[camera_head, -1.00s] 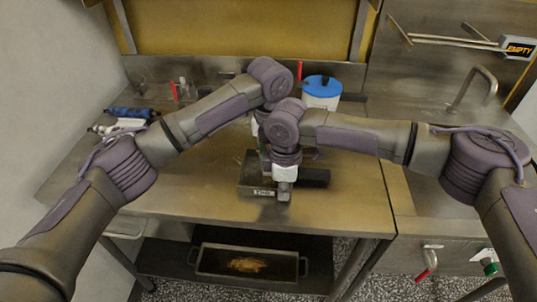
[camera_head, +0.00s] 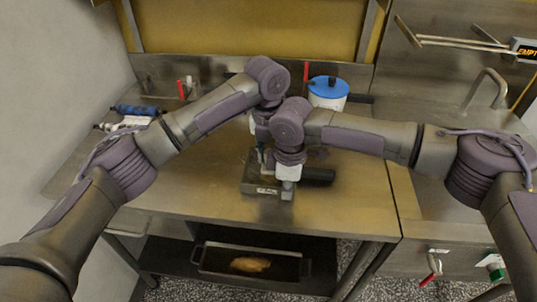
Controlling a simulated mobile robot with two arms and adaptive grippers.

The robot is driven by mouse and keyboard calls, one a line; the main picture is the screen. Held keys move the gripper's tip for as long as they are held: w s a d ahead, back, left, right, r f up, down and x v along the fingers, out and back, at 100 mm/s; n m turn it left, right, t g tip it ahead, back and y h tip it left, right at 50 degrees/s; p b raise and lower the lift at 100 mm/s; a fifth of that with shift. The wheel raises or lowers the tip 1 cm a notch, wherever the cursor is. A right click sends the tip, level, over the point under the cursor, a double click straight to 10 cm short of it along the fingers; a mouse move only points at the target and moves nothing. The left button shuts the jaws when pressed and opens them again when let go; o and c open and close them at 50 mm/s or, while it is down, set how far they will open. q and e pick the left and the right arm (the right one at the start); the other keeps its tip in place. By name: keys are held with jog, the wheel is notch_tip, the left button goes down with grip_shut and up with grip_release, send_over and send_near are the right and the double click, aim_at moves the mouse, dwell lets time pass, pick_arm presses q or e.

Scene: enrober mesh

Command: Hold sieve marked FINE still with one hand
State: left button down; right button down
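A dark, box-like sieve (camera_head: 250,186) lies on the steel table in the middle, with a small pale label on its front edge that is too blurred to read surely. My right gripper (camera_head: 287,190) points down at the right end of the sieve's front edge; I cannot tell whether its fingers are closed on it. My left gripper (camera_head: 260,153) is at the back of the sieve, mostly hidden behind my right wrist. A dark, thick bar (camera_head: 318,176) sticks out to the right behind the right gripper; it may be the sieve's handle.
A white pot with a blue lid (camera_head: 328,88) stands at the back. Blue and white items (camera_head: 130,115) lie at the back left. A tray (camera_head: 250,279) with brown stuff is on the lower shelf. The table front (camera_head: 200,205) is clear. A sink tap (camera_head: 487,85) is at right.

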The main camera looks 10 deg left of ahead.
pick_arm(q)
jog(key=shift+d, duration=1.8)
jog(key=shift+d+f, duration=0.15)
jog(key=shift+d, duration=0.05)
jog(key=shift+a, duration=2.25)
jog(key=shift+r, duration=3.1)
jog(key=shift+r, duration=0.1)
jog(key=shift+r, duration=1.4)
